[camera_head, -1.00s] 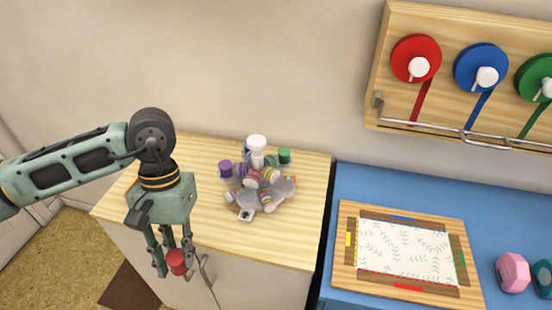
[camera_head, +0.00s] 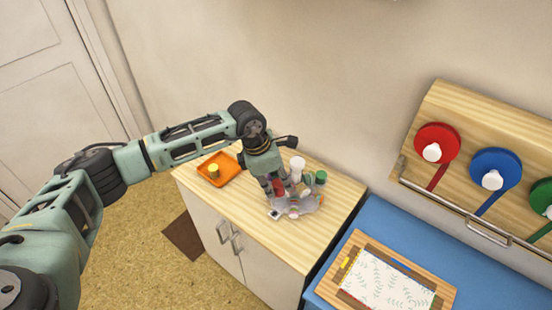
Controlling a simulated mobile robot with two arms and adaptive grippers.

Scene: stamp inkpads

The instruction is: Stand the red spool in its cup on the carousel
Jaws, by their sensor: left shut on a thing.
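My left gripper (camera_head: 273,190) reaches in from the left over the wooden cabinet top. It is shut on the red spool (camera_head: 279,186), which shows as a small red patch between its fingers. The grey carousel (camera_head: 282,208) stands on the cabinet with a white-capped centre post (camera_head: 297,165). The gripper and spool are at the carousel's left side. The fingers hide part of it, so I cannot tell whether the spool is in a cup or above one. My right gripper is not in view.
A green spool (camera_head: 321,177) is at the carousel's back right, with other small coloured pieces around it. An orange tray (camera_head: 232,167) with a yellow piece (camera_head: 213,170) sits at the cabinet's left. A blue table (camera_head: 378,218) with a framed board (camera_head: 358,241) stands at right.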

